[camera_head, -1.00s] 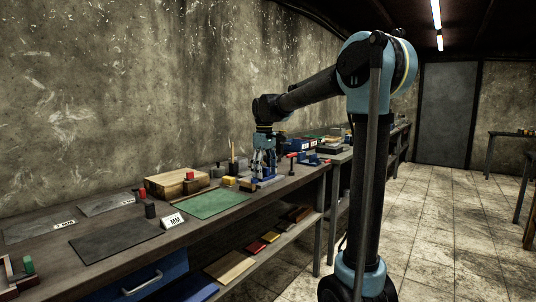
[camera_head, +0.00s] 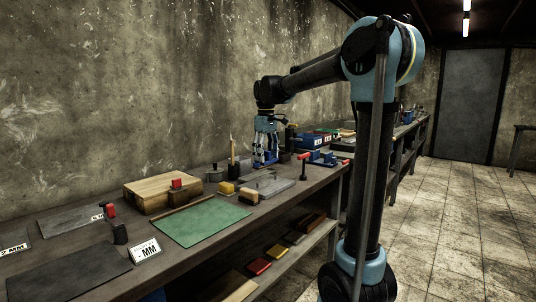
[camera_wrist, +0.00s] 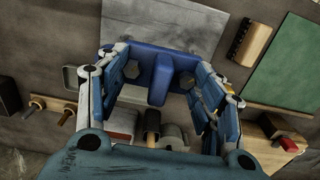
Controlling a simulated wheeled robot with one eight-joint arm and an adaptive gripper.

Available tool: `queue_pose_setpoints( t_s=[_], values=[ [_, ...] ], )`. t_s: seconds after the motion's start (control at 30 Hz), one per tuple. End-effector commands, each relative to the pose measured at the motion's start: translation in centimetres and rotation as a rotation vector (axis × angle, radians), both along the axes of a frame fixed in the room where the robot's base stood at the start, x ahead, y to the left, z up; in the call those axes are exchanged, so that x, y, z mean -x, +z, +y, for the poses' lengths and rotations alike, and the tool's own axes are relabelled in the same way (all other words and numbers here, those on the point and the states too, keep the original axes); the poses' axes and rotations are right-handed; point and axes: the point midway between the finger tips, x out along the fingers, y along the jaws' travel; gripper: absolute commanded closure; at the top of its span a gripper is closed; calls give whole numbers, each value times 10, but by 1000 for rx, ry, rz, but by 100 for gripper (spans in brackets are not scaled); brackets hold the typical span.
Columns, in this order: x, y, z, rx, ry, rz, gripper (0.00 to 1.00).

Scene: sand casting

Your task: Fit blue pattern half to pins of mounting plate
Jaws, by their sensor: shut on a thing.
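My gripper (camera_wrist: 158,88) is shut on the blue pattern half (camera_wrist: 159,67), which sits between its fingers in the wrist view. The pattern half is a flat blue block with a raised rib along its middle. A flat grey plate (camera_wrist: 163,21), which looks like the mounting plate, lies just beyond it. In the head view my gripper (camera_head: 266,158) points down over the back of the bench, behind the grey plate (camera_head: 272,188). I cannot make out the pins, and the fingers partly hide the pattern half. The gap beneath it is unclear.
A green mat (camera_head: 202,220) lies left of the plate.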

Motion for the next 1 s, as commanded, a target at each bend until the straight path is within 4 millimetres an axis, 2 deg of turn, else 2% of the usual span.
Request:
queue_pose_setpoints(
  t_s=[0.47,1.0],
  values=[
    [-2,-5,-6,-1,-10,-1,71],
    [-1,-45,-5,-1,-9,-1,71]
  ],
)
